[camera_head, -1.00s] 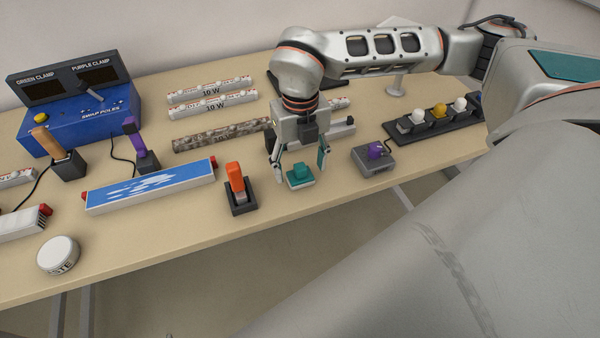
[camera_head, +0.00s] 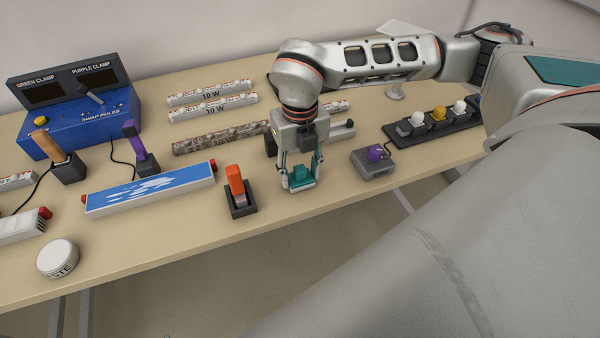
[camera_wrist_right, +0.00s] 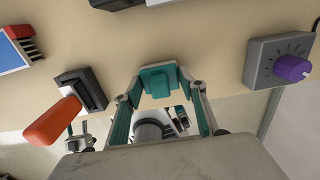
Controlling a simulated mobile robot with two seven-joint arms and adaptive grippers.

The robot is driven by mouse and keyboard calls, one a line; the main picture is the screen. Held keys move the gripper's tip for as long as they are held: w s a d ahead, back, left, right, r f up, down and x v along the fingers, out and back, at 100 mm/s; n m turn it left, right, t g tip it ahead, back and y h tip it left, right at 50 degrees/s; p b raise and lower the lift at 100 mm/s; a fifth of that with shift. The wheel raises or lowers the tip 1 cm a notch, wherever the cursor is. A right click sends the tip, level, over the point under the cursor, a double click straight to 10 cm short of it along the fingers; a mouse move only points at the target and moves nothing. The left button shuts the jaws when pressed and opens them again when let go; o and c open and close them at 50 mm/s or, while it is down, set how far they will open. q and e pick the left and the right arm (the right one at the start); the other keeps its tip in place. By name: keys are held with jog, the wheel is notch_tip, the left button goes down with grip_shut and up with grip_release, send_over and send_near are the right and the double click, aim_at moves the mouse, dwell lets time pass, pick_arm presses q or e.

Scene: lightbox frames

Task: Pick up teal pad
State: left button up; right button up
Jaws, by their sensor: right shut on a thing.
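In the right wrist view the pad (camera_wrist_right: 158,82) sits between the two teal-lined fingertips (camera_wrist_right: 160,92). I cannot tell whether the pad is clear of the table. My left gripper is not in view.
An orange-handled switch (camera_head: 236,182) stands close left of the pad. A grey box with a purple knob (camera_head: 375,153) is to the right. A blue-and-white bar (camera_head: 150,188) lies farther left. Labelled tubes (camera_head: 212,105) lie behind. The table's front edge is close.

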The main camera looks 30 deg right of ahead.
aim_at(300, 168)
notch_tip(300, 168, up, 20)
dwell(0.4)
jog(key=shift+f, duration=0.1)
